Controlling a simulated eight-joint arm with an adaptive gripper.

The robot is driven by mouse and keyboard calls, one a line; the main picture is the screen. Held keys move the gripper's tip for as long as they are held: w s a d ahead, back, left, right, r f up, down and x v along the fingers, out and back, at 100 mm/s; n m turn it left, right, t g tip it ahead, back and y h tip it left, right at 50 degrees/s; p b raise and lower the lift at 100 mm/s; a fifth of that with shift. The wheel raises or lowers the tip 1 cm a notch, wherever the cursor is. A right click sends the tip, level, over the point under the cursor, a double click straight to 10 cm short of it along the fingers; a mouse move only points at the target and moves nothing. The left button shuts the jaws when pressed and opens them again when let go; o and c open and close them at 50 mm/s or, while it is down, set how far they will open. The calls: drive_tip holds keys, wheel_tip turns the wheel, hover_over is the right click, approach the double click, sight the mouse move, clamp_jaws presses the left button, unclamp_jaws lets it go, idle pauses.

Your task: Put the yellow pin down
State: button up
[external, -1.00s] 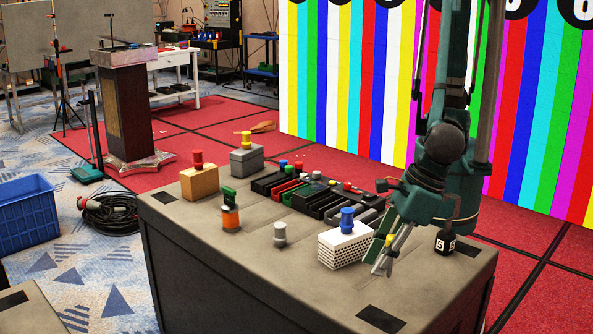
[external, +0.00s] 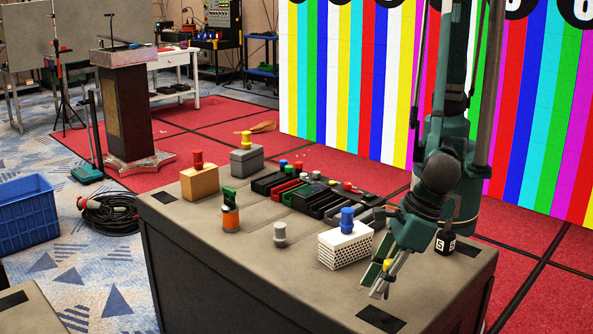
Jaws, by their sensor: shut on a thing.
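A small yellow pin (external: 387,265) shows between the fingers of my gripper (external: 376,284) at the front right of the grey table. My gripper is shut on it; the fingers hide most of the pin. The fingers point down and to the left, just to the right of the white perforated block. I cannot tell whether the pin touches the tabletop.
A blue pin (external: 347,220) stands on the white perforated block (external: 344,247). A red pin (external: 197,160) stands on a tan block (external: 199,183). A black numbered cube (external: 445,243) sits right of my gripper. The front tabletop (external: 290,285) is clear.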

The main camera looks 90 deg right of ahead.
drive_tip(key=shift+f, duration=1.55)
drive_tip(key=shift+f+b, duration=0.2)
drive_tip(key=shift+b, duration=0.15)
drive_tip(key=o, duration=0.9)
drive_tip(key=shift+r, duration=0.25)
drive_tip(key=p+v, duration=0.2)
drive_tip(key=v, duration=1)
